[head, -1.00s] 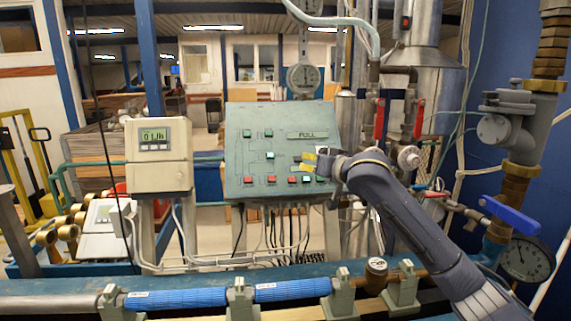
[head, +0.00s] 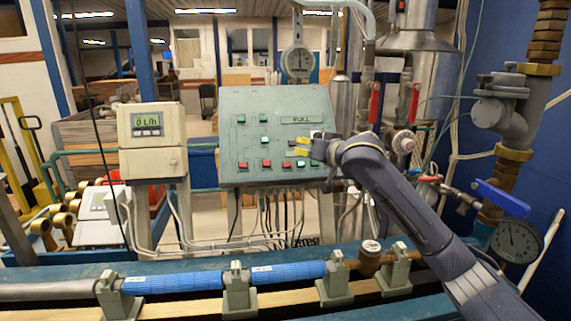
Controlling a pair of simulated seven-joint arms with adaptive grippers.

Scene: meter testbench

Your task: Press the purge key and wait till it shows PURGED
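The sloped green-grey control panel (head: 262,105) stands in the middle of the head view. Its small display (head: 302,119) seems to read FULL, though the text is small. Red and green keys sit on its face, with a row of them (head: 266,163) along the lower edge; I cannot read their labels. My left gripper is not in view.
A beige meter box (head: 153,140) with a lit green readout stands left of the panel. A pipe with blue sleeves (head: 190,283) runs along the front. Valves with red handles (head: 374,102), a blue-handled valve (head: 501,197) and a gauge (head: 518,240) crowd the right.

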